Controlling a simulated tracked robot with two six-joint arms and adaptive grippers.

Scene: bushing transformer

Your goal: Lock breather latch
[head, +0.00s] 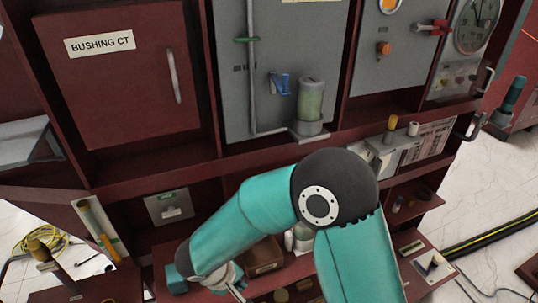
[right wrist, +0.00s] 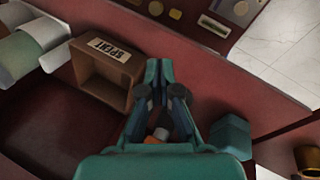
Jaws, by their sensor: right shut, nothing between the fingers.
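The breather (head: 311,101) is a clear upright cylinder with pale green filling, mounted on the grey panel in the head view. A blue latch-like part (head: 280,83) sits on the panel just left of it; I cannot tell whether it is locked. My right gripper (head: 238,292) is low in the head view, well below the breather, and partly cut off by the frame edge. In the right wrist view its fingers (right wrist: 160,68) are together and empty, beside an open brown box (right wrist: 104,72) labelled SPENT. My left gripper is not in view.
The red cabinet's lower shelf (right wrist: 230,75) lies under my right gripper. A cabinet ledge (head: 130,177) runs between the gripper's level and the breather panel. A red door (head: 112,75) marked BUSHING CT is at left. My right arm crosses in front of the lower bays.

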